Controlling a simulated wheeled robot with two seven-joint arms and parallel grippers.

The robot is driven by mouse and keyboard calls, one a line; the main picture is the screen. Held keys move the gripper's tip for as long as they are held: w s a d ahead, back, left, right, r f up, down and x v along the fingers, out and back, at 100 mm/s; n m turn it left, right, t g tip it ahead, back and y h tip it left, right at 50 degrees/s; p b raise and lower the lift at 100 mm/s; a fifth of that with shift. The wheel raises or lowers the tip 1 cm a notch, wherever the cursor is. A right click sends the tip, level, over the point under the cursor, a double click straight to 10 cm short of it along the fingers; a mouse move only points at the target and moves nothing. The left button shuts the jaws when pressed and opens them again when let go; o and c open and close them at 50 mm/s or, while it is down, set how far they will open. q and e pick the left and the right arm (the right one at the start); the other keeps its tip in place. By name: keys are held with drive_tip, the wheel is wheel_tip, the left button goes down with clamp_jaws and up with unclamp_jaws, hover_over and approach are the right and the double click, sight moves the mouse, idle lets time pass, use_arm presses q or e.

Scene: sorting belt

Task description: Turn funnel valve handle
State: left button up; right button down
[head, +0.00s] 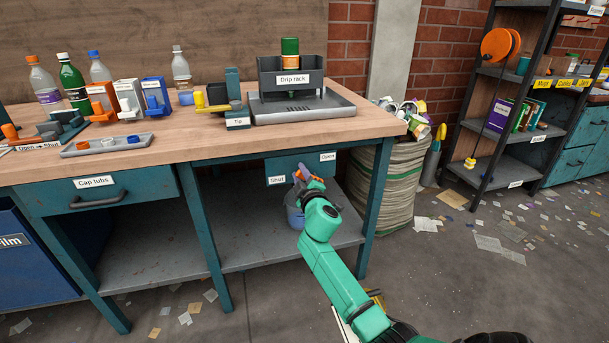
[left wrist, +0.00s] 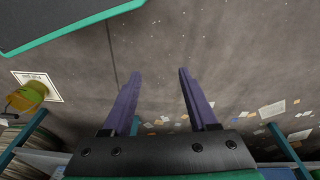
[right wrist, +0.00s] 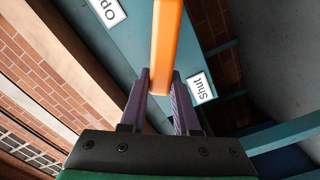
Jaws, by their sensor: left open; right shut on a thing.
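The orange valve handle (right wrist: 166,45) shows large in the right wrist view, on a teal panel between an "Open" label (right wrist: 107,11) and a "Shut" label (right wrist: 201,88). My right gripper (right wrist: 160,88) is shut on the handle, its purple fingers on either side of it. In the head view my right gripper (head: 301,177) is at the teal panel (head: 287,165) under the bench top, and the handle is mostly hidden by it. My left gripper (left wrist: 155,85) is open and empty in the left wrist view, with only floor between its fingers.
A bluish bucket (head: 294,217) stands on the lower shelf behind my right arm. The wooden bench top (head: 190,150) carries bottles, small tubs, a "Tip" block (head: 238,120) and a drip rack (head: 291,80). A full sack (head: 392,185) stands right of the bench.

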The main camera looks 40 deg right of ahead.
use_arm(q)
drive_tip(key=shift+m+t+h, duration=0.3)
drive_tip(key=shift+t+h, duration=0.3)
drive_tip(key=shift+t, duration=0.2)
drive_tip(key=shift+w+d+r+b, duration=0.2)
drive_tip(key=shift+d+r+b, duration=0.35)
drive_tip(key=shift+r, duration=0.15)
drive_tip(key=shift+w+d+r+b, duration=0.2)
drive_tip(key=shift+d+r+b, duration=0.25)
drive_tip(key=shift+r, duration=0.25)
drive_tip(key=shift+w+d+r+b, duration=0.2)
drive_tip(key=shift+d+r+b, duration=0.25)
drive_tip(key=shift+r+b, duration=0.2)
use_arm(e)
drive_tip(key=shift+w+a+f+n, duration=0.1)
drive_tip(key=shift+a+f+n, duration=0.1)
drive_tip(key=shift+f+n, duration=0.75)
drive_tip(key=shift+a+f+n, duration=0.2)
drive_tip(key=shift+f+n, duration=0.3)
drive_tip(key=shift+n, duration=0.9)
drive_tip(key=shift+w+a+f+n, duration=0.1)
drive_tip(key=shift+a+f+n, duration=0.1)
drive_tip(key=shift+f+n, duration=0.75)
drive_tip(key=shift+r, duration=0.25)
drive_tip(key=c, duration=0.6)
unclamp_jaws()
drive_tip(key=shift+c, duration=0.2)
